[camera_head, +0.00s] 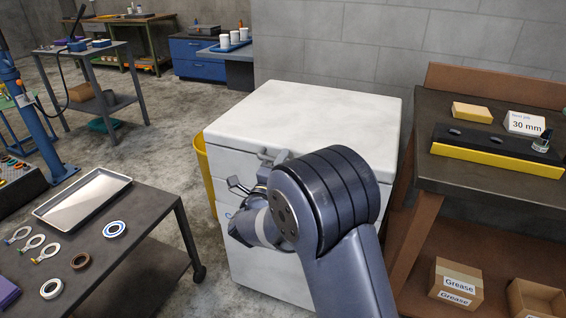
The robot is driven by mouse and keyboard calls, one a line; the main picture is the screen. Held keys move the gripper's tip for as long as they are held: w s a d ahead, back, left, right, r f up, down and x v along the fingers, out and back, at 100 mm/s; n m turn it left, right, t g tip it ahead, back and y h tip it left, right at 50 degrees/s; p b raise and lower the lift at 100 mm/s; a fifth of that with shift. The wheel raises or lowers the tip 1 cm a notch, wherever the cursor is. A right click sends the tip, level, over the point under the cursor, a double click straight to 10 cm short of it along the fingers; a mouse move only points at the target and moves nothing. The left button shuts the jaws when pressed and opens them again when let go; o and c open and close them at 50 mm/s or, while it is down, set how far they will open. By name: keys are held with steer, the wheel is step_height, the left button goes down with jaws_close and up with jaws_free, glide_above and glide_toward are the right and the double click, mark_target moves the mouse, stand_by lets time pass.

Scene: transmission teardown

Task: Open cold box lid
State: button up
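The cold box (250,255) is a white chest in the middle of the view. Its lid (320,105) lies flat and shut on top. A small grey handle (264,155) sits on the lid's front edge, partly covered by my arm. My gripper (236,184) is in front of the box's upper left front, a little below and left of the handle. It does not appear to hold the handle. My wrist hides part of the gripper and much of the box front, so I cannot tell how far its fingers are apart.
A dark table (140,210) with a metal tray (84,195), rings and small parts stands at left. A brown workbench (425,165) stands close on the box's right. A yellow bin (203,165) is at its left, and a grey wall (350,45) is behind it.

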jaws_close()
